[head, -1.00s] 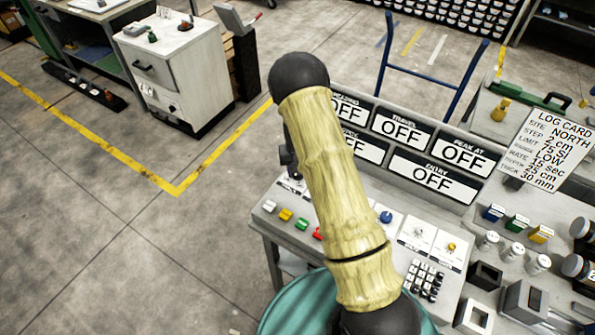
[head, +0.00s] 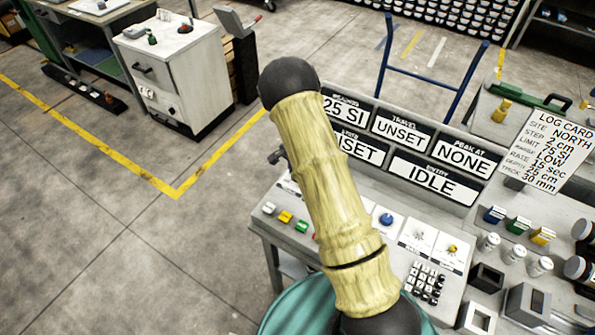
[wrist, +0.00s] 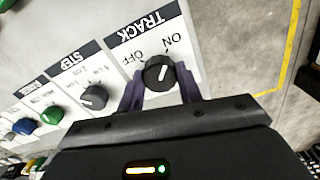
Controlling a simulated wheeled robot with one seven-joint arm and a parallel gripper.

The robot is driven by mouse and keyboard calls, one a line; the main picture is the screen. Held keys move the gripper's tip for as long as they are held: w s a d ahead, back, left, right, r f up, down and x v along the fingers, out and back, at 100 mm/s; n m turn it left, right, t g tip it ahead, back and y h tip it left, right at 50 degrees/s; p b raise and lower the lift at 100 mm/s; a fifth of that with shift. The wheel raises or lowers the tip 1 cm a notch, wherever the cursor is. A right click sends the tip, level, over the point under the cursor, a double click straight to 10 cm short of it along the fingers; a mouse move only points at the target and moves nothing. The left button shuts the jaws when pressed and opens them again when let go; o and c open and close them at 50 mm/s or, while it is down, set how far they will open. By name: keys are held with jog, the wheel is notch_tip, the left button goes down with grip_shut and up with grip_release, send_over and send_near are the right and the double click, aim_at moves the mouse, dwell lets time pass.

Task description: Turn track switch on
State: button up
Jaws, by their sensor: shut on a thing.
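The track switch (wrist: 158,73) is a black round knob with a white pointer line, on a white plate marked TRACK, OFF and ON. Its pointer slants up and right, towards ON. My gripper (wrist: 160,76) has its two dark purple fingers on either side of the knob and is shut on it. In the head view my arm hides the switch. The console displays read 25 SI (head: 344,108), UNSET (head: 397,133), NONE (head: 463,160) and IDLE (head: 431,181); another is partly covered by my arm.
A grey step knob (wrist: 94,97) and a green knob (wrist: 53,115) sit left of the track switch. The log card (head: 563,150) stands at the console's right. A white cabinet (head: 195,80) stands at the left, with open floor between.

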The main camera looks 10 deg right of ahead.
jog(key=shift+m, duration=0.5)
jog(key=o, duration=1)
notch_tip(320, 180, up, 17)
jog(key=b, duration=0.2)
jog(key=shift+r+b, duration=0.2)
jog(key=shift+b, duration=0.1)
